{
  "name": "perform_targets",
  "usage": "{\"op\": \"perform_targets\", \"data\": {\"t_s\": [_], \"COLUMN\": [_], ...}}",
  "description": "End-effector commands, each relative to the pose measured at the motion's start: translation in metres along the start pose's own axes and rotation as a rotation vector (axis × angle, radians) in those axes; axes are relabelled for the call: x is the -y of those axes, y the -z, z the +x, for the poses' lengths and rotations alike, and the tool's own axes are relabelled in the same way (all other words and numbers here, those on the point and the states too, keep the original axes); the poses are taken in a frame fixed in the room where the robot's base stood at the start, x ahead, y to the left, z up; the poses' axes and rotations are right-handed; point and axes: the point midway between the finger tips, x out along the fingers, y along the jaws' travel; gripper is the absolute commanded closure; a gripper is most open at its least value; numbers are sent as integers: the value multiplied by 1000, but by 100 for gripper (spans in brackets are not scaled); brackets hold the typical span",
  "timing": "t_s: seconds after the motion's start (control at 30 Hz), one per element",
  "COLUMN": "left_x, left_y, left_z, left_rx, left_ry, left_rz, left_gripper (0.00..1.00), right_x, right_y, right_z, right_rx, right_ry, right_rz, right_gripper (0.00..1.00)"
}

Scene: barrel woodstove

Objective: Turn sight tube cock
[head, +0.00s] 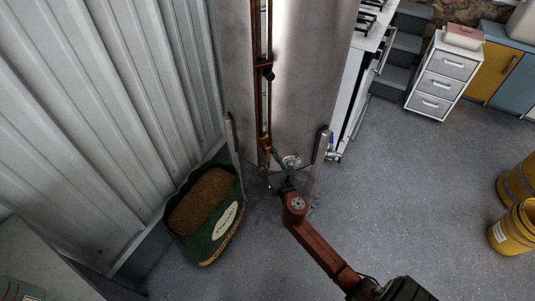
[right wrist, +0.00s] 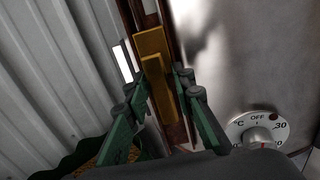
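The sight tube is a thin copper-coloured pipe (head: 257,70) running down the front of a tall grey metal tank (head: 310,75). Its brass cock (head: 265,143) is near the tube's lower end. In the right wrist view the brass cock (right wrist: 155,75) stands upright as a flat yellow piece. My right gripper (head: 267,168) is at the cock, reaching up from below. Its green fingers (right wrist: 157,95) are apart, one on each side of the brass piece, with visible gaps. Contact is not clear. My left gripper is in neither view.
A temperature dial (right wrist: 258,130) is on the tank, right of the fingers. A green sack of pellets (head: 205,205) stands left of my right arm. Metal legs (head: 319,165) flank the tank's base. A corrugated wall (head: 95,110) is at left.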

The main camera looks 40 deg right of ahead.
Motion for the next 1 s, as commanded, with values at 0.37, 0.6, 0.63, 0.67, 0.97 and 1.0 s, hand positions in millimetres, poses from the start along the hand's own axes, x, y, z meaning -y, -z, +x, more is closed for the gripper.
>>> {"op": "perform_targets", "data": {"t_s": [0.37,0.6,0.63,0.67,0.97,1.0], "left_x": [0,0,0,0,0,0], "left_y": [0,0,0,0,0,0], "left_z": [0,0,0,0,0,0], "left_rx": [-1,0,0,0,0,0], "left_ry": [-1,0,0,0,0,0], "left_rz": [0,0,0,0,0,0], "left_gripper": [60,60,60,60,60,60], "right_x": [0,0,0,0,-3,-4], "right_y": [0,0,0,0,1,0], "right_z": [0,0,0,0,0,1], "right_rx": [0,-1,-1,-1,-1,-1], "right_ry": [0,0,0,0,-2,-4], "right_rz": [0,0,0,0,23,34], "right_gripper": [100,100,100,100,100,100]}}
